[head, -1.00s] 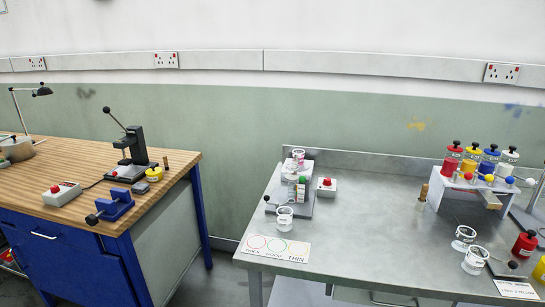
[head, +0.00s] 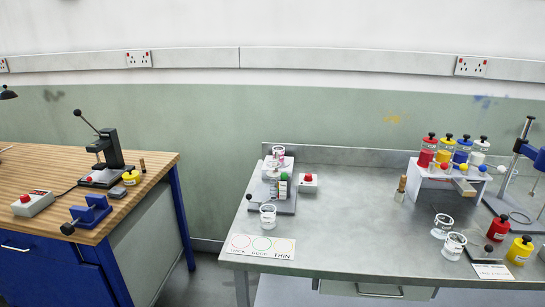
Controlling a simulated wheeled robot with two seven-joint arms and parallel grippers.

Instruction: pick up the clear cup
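Several clear cups stand on the grey metal bench (head: 350,235). One clear cup (head: 267,216) stands at the front left, just above a card with coloured circles (head: 260,247). Two more clear cups stand close together toward the right, one further back (head: 442,226) and one nearer the front (head: 453,247). Another small cup (head: 278,152) sits on top of the apparatus at the left. I cannot tell which cup the task means. Neither of my grippers shows in the head view.
A nozzle stand (head: 445,174) with red, yellow, blue and white bottles is at the back right. Red (head: 498,229) and yellow (head: 520,250) containers stand at the right. A wooden bench (head: 90,220) is at the left, with a floor gap between. The metal bench's middle is clear.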

